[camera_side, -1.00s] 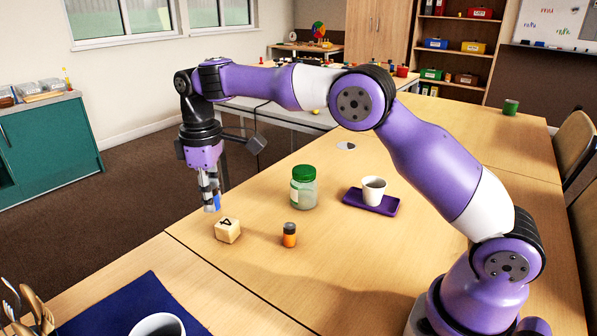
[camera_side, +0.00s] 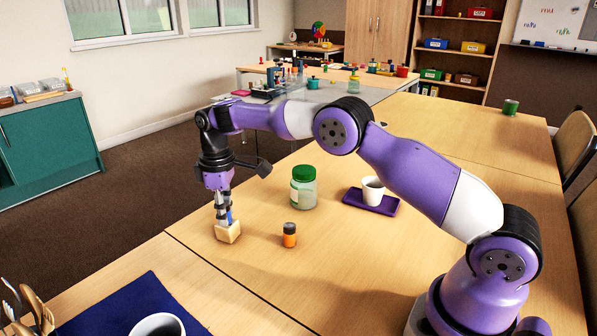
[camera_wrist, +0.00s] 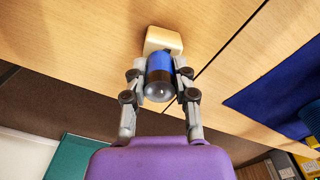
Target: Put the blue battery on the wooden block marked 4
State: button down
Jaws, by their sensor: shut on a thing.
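The blue battery (camera_wrist: 159,68) is between the fingers of my gripper (camera_wrist: 160,80) in the wrist view, its silver end toward the camera. My gripper (camera_side: 224,215) is shut on it in the side view, where a thin strip of the blue battery (camera_side: 229,215) shows between the fingers. The wooden block (camera_side: 227,233) is on the table right below the fingertips. The block (camera_wrist: 163,40) also shows just beyond the battery in the wrist view. The battery looks upright and at or very near the block's top; I cannot tell if they touch. The block's number is hidden now.
An orange and dark battery (camera_side: 289,235) stands right of the block. A green-lidded jar (camera_side: 303,188) stands behind it. A white cup (camera_side: 373,190) sits on a purple tray (camera_side: 389,206). A blue mat (camera_side: 110,310) with a mug (camera_side: 158,325) lies at front left.

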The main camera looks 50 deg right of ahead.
jog(key=c, duration=0.7)
grip_release()
jog(key=shift+o, duration=0.2)
notch_tip(320, 180, up, 7)
jog(key=shift+r, duration=0.15)
jog(key=s+r+m+t, duration=0.2)
jog(key=s+r+m, duration=0.1)
jog(key=s+r, duration=0.7)
jog(key=s+d+f+m+t, duration=0.1)
jog(key=s+f, duration=0.1)
jog(key=s, duration=0.6)
jog(key=s+d+f+m+t, duration=0.1)
jog(key=s+f+m+t, duration=0.1)
jog(key=s, duration=0.5)
jog(key=shift+s+f, duration=0.35)
